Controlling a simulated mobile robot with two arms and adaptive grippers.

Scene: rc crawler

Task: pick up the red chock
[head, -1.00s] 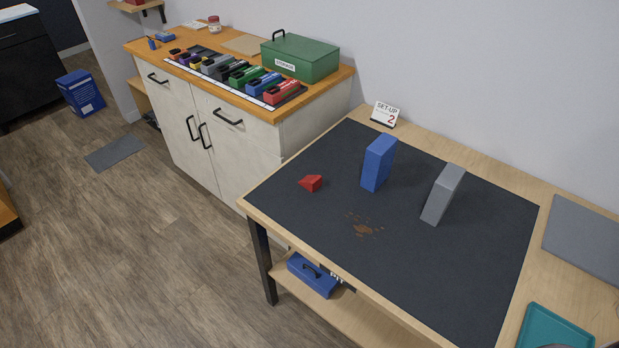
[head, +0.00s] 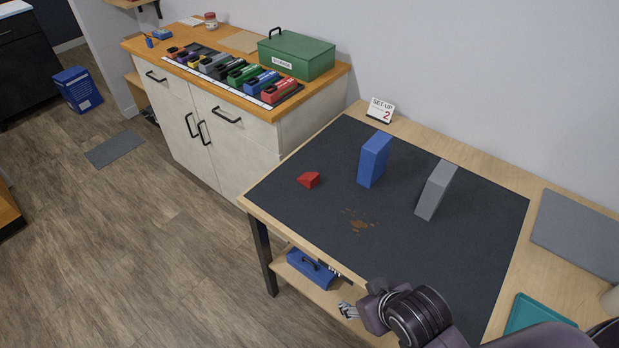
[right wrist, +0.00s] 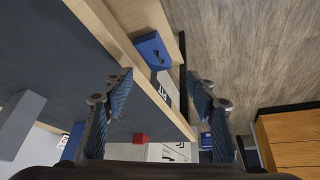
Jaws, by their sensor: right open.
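The red chock (head: 309,180) is a small wedge lying on the dark mat (head: 300,215) near the table's left side. It also shows in the right wrist view (right wrist: 140,138), small, between my open fingers and well beyond them. My right gripper (head: 347,310) is at the table's front edge in the head view, to the right of the chock and nearer to me, apart from it. In the right wrist view its two fingers (right wrist: 162,112) are spread with nothing held. My left gripper is not in view.
A blue block (head: 375,160) and a leaning grey block (head: 436,190) stand on the mat right of the chock. A set-up sign (head: 380,110) stands at the back. A blue toolbox (head: 312,270) sits on the shelf below.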

